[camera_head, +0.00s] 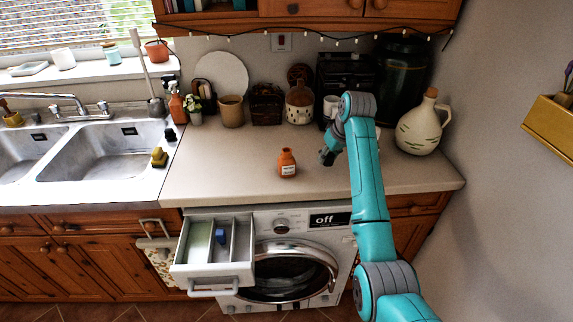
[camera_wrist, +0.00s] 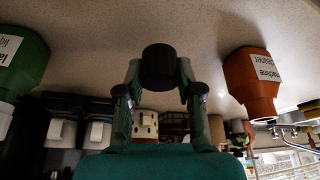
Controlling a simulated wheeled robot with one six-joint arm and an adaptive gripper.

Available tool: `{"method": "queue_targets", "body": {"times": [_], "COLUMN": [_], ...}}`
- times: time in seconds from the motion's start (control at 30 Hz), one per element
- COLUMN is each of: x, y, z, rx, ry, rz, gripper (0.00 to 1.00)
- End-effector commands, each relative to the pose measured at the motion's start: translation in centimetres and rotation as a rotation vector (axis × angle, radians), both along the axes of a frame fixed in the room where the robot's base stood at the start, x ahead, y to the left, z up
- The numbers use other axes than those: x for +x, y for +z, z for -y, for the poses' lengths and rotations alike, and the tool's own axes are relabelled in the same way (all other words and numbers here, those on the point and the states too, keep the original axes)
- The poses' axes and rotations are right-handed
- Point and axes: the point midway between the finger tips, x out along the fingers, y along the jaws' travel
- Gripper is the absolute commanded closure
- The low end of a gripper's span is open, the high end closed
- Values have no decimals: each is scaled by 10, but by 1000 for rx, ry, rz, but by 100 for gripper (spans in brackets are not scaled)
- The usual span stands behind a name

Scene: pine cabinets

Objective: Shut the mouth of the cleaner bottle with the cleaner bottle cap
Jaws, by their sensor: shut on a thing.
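The cleaner bottle (camera_head: 288,164) is small and orange with a white label. It stands upright on the counter, with no cap visible on its neck. In the wrist view, which is upside down, the orange bottle (camera_wrist: 252,77) reads "machine cleaner" and is to the right of my gripper. My gripper (camera_head: 327,156) is just right of the bottle in the head view, low over the counter and apart from it. In the wrist view my gripper (camera_wrist: 159,72) is shut on a dark round cap (camera_wrist: 159,64) between its fingertips. The gap between cap and counter is hard to judge.
A green bottle (camera_wrist: 22,60) stands on the other side of my gripper; my arm hides it in the head view. A beige jug (camera_head: 421,128) is at the right. The washing machine's detergent drawer (camera_head: 213,252) is pulled out. The counter left of the bottle is clear.

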Motion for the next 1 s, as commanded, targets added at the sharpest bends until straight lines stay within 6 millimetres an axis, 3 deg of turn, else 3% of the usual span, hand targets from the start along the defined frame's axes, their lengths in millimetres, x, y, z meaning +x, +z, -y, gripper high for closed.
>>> {"method": "queue_targets", "body": {"times": [0.67, 1.0], "x": [0, 0], "y": [6, 29], "z": [0, 0], "rx": [0, 0], "ry": [0, 1], "rz": [0, 2], "gripper": [100, 100]}}
